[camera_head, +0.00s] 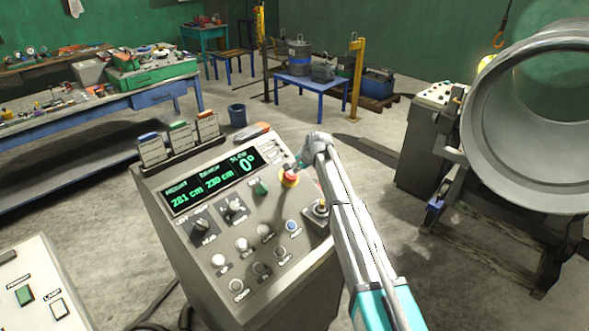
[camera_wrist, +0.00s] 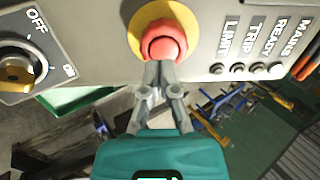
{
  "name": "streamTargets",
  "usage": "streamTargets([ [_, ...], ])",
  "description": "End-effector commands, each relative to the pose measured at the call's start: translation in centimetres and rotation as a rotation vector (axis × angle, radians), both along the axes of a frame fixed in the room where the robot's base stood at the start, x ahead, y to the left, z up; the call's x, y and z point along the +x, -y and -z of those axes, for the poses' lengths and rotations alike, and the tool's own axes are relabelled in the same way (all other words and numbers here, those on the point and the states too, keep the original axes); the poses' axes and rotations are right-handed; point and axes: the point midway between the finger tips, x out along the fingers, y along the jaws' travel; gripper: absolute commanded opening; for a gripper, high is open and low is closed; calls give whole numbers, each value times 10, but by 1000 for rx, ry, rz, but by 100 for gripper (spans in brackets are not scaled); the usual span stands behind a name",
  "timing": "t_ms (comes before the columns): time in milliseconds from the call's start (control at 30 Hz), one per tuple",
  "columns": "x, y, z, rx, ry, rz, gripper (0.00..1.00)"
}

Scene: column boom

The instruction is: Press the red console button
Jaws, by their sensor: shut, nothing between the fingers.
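The red button (camera_head: 289,176) is a round red cap on a yellow ring, at the upper right of the grey console (camera_head: 180,262) in the head view. In the wrist view the red button (camera_wrist: 163,40) is large at top centre, with its yellow ring around it. My gripper (camera_wrist: 160,66) is shut and empty, its fingertips at the lower edge of the red cap. I cannot tell whether they touch it. In the head view my gripper (camera_head: 299,163) is small and partly hidden beside the button.
An OFF/ON rotary switch (camera_wrist: 16,66) is left of the button in the wrist view; indicator lamps (camera_wrist: 240,69) are at right. A large metal pipe (camera_head: 480,120) is at the right.

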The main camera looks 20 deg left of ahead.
Motion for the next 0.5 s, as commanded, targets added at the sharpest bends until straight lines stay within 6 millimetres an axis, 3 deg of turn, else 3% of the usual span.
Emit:
streamTargets([
  [33, -2, 4, -10, 1, 1, 1, 0],
  [500, -10, 27, -50, 3, 4, 4, 0],
])
